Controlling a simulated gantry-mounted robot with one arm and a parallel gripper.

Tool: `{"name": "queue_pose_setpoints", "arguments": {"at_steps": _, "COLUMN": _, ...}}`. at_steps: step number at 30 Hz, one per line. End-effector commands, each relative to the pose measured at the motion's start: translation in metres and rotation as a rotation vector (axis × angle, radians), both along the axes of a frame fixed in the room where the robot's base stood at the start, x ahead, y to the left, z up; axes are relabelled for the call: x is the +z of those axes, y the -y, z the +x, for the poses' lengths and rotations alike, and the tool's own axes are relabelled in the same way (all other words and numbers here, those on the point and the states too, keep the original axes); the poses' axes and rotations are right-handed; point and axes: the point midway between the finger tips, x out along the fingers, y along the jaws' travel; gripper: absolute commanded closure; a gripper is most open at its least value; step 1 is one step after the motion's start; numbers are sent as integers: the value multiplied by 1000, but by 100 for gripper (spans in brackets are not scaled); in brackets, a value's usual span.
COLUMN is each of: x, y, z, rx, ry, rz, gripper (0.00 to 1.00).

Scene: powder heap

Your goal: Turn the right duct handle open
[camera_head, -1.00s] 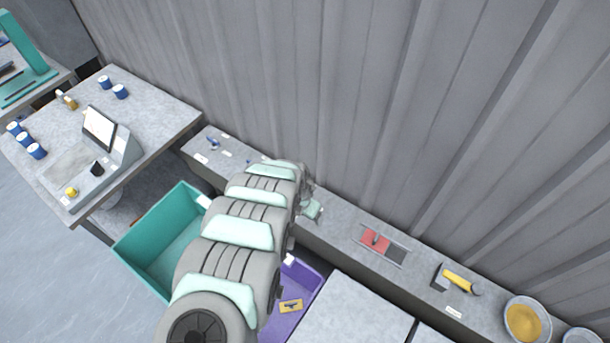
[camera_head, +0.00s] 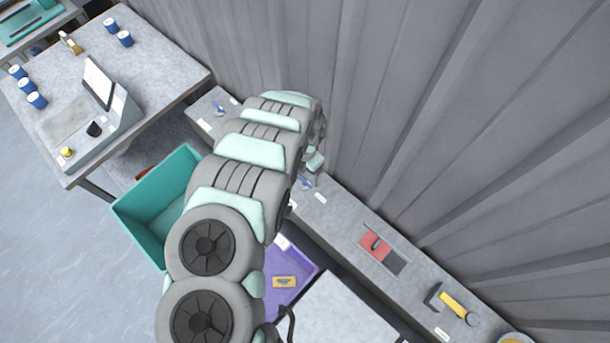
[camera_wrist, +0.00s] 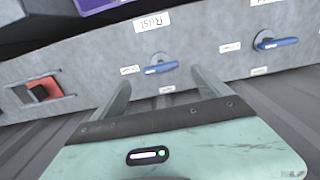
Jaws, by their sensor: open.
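The right duct handle (camera_wrist: 162,67) is a small blue lever on the grey ledge. It lies beyond and between my fingertips in the wrist view, below a "RUST" label, roughly crosswise in the picture. In the head view the handle (camera_head: 305,182) shows beside my arm's end. My gripper (camera_wrist: 160,78) is open and empty, its two fingers spread toward the handle; I cannot tell whether they touch it. In the head view my gripper (camera_head: 315,160) is partly hidden by my own arm. Another blue handle (camera_wrist: 276,42) is to the right in the wrist view.
A blue handle (camera_head: 219,108) sits at the ledge's far left end. A red switch (camera_head: 376,244) and a yellow-handled tool (camera_head: 453,304) lie further right on the ledge. A teal bin (camera_head: 150,205) and a purple tray (camera_head: 310,269) stand in front. A corrugated wall rises behind.

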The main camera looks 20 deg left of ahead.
Motion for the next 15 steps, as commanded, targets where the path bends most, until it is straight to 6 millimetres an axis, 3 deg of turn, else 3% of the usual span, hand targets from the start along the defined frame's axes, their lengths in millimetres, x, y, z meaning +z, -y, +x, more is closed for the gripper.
{"name": "queue_pose_setpoints", "arguments": {"at_steps": 9, "x": -42, "y": 1, "z": 0, "rx": -1, "ry": 3, "rz": 0, "gripper": 13}}
{"name": "queue_pose_setpoints", "arguments": {"at_steps": 15, "x": -57, "y": 0, "z": 1, "rx": 0, "ry": 3, "rz": 0, "gripper": 13}}
